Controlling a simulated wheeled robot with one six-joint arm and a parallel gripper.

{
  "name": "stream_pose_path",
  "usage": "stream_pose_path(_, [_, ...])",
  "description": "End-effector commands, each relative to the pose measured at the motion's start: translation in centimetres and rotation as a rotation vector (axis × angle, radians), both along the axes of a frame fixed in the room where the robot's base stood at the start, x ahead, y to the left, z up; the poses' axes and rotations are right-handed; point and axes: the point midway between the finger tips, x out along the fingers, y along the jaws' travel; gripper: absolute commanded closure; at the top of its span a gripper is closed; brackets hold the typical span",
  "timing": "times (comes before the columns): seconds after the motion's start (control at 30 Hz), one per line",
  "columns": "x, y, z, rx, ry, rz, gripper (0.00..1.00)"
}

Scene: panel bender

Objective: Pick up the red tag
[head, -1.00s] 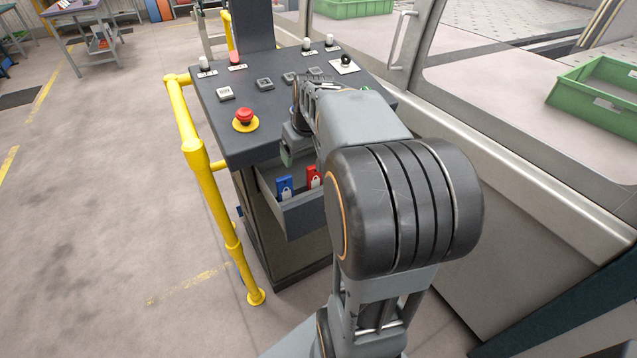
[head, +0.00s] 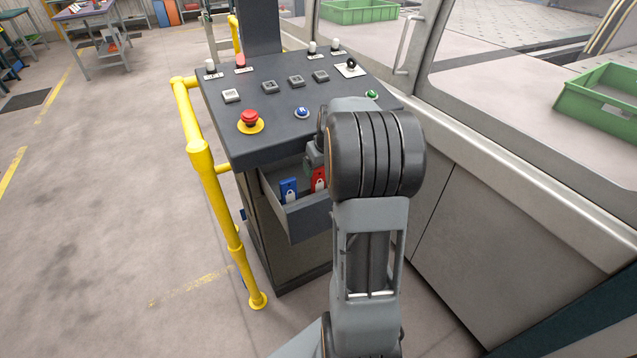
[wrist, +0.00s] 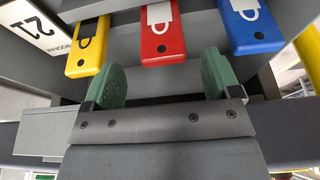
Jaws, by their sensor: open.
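The red tag (head: 318,179) stands in the open drawer (head: 309,217) under the console, partly hidden by my arm. In the wrist view the red tag (wrist: 162,45) shows a white padlock mark and a dark hole, between a yellow tag (wrist: 87,50) and a blue tag (wrist: 252,28). The blue tag also shows in the head view (head: 288,190). My gripper (wrist: 161,75) is open and empty, its two green fingers apart. In the picture, the red tag's near end lies just beyond and between the fingertips. I see no contact with it.
The console top (head: 275,120) overhangs the drawer and carries a red emergency button (head: 249,119) and several switches. A yellow rail (head: 207,170) stands left of it.

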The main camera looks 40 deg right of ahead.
Motion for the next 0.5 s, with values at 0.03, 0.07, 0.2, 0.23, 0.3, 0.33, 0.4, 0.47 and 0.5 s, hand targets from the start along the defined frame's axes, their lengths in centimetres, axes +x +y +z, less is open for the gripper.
stream_pose_path(0.03, [0.2, 0.1, -0.7, 0.003, 0.005, 0.002, 0.17])
stream_pose_path(0.07, [0.3, 0.2, -1.2, 0.002, 0.004, 0.002, 0.17])
stream_pose_path(0.2, [0.9, 0.2, -2.9, 0.002, 0.004, 0.002, 0.17])
stream_pose_path(0.23, [1.0, 0.1, -3.2, 0.002, 0.003, 0.002, 0.17])
stream_pose_path(0.3, [1.1, 0.1, -3.6, 0.001, 0.001, 0.001, 0.17])
stream_pose_path(0.33, [1.2, 0.1, -3.7, 0.001, 0.001, 0.001, 0.17])
stream_pose_path(0.4, [1.2, 0.1, -4.0, 0.001, 0.001, 0.001, 0.17])
stream_pose_path(0.47, [1.2, 0.1, -4.0, 0.000, 0.001, 0.000, 0.17])
stream_pose_path(0.5, [1.2, 0.1, -4.0, 0.000, 0.001, 0.000, 0.17])
